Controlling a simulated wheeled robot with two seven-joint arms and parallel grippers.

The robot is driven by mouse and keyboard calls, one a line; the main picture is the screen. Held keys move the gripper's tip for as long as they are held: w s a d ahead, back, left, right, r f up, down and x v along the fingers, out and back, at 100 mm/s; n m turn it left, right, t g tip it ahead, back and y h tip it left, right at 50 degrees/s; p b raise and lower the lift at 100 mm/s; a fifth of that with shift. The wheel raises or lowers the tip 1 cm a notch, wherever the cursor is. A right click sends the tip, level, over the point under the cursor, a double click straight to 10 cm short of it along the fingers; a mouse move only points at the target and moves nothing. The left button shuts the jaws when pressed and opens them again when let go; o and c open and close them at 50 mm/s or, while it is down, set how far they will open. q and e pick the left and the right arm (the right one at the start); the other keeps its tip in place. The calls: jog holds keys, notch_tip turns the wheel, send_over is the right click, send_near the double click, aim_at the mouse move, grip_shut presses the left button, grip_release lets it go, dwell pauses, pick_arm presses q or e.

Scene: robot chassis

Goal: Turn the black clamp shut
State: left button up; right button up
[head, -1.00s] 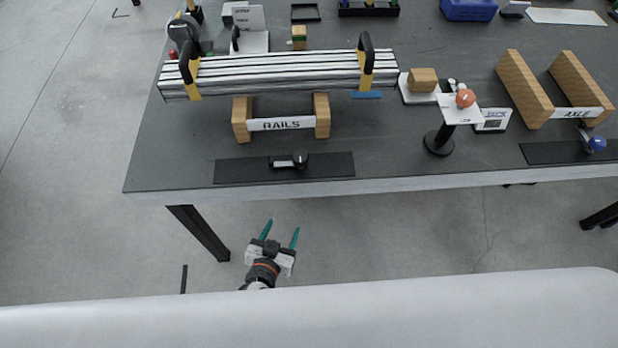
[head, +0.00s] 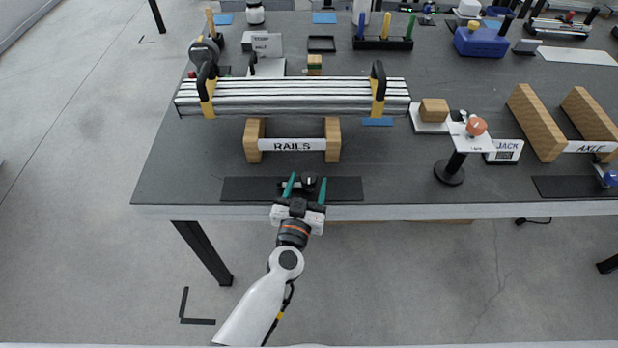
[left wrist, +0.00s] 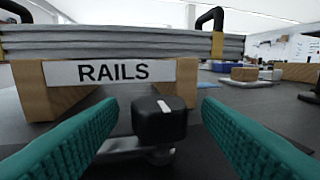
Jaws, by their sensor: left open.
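The black clamp (head: 309,183) is a small dark knob with a white mark on top, on a black mat at the table's front edge. In the left wrist view the black clamp (left wrist: 160,120) stands upright on a metal stem, between my fingers and ahead of them. My left gripper (head: 306,188) is open, with its green fingers on either side of the clamp. The left gripper's fingers (left wrist: 158,140) show a gap on both sides of the knob. My right gripper is not in view.
Wooden blocks with a RAILS sign (head: 292,145) stand just behind the clamp, below a bundle of metal rails (head: 290,95). A stand with an orange knob (head: 476,127) is to the right. The black mat (head: 245,190) is otherwise clear.

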pick_arm(q)
jog(key=shift+x, duration=1.1)
grip_shut()
jog(key=shift+a, duration=0.1)
